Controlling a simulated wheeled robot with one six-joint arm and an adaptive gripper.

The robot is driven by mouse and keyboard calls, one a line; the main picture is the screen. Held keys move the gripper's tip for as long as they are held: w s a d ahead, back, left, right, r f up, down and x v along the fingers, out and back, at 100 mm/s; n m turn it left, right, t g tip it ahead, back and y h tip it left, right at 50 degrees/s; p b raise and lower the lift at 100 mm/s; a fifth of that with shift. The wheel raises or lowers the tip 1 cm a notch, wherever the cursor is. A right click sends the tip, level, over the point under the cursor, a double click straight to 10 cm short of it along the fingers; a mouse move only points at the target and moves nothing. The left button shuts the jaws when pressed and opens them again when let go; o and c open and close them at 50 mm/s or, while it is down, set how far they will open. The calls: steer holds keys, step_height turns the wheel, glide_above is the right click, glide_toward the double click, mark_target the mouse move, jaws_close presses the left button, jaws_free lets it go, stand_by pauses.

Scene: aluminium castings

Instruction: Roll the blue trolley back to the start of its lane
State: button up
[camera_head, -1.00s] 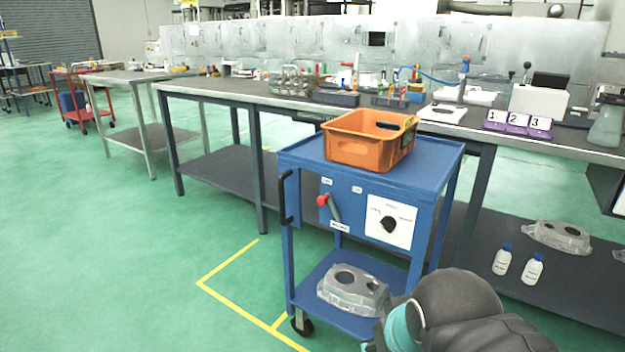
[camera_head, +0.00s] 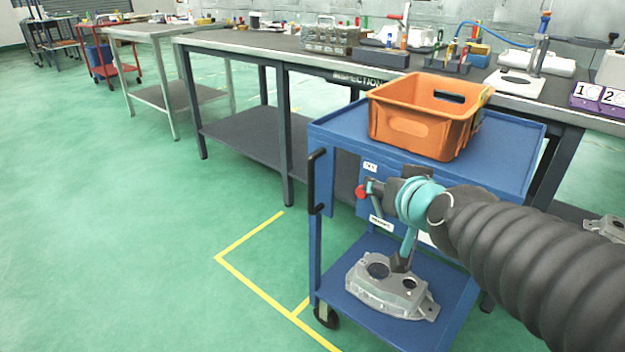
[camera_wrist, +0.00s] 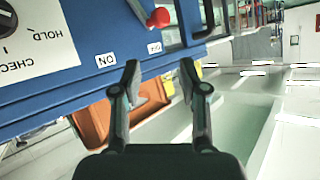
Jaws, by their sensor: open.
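The blue trolley (camera_head: 345,125) stands beside the long bench, with an orange crate (camera_head: 415,128) on top and a grey casting (camera_head: 388,285) on its lower shelf. Its black upright handle (camera_head: 317,182) is on the left front edge. Yellow floor lines (camera_head: 252,277) mark a lane corner left of the trolley. My gripper (camera_head: 378,190) is in front of the trolley's panel, right of the handle, its fingers partly hidden. In the wrist view, my gripper (camera_wrist: 160,72) is open and empty, apart from the upside-down blue panel (camera_wrist: 110,25). A red lever knob (camera_wrist: 158,18) is beyond the fingertips.
The long grey inspection bench (camera_head: 290,60) runs behind the trolley and carries tools and fixtures. A lighter table (camera_head: 150,33) and a red cart (camera_head: 112,72) stand further back left. The green floor left of the trolley is clear.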

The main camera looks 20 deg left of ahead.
steer(key=w+a+t+b, duration=0.1)
steer(key=w+a+t, duration=0.1)
steer(key=w+a, duration=0.35)
steer(key=m+t+h+b, duration=0.3)
steer(key=m+t+h, duration=0.15)
steer(key=h, duration=0.45)
glide_toward(309, 176)
steer(key=shift+m+g, duration=0.25)
steer(key=w, duration=0.3)
steer(key=w+d, duration=0.1)
steer(key=w, duration=0.3)
steer(key=w+d, duration=0.1)
steer(key=w, duration=0.2)
steer(key=shift+w+r+b, duration=0.2)
steer(key=shift+w+b, duration=0.1)
steer(key=shift+b, duration=0.1)
jaws_close()
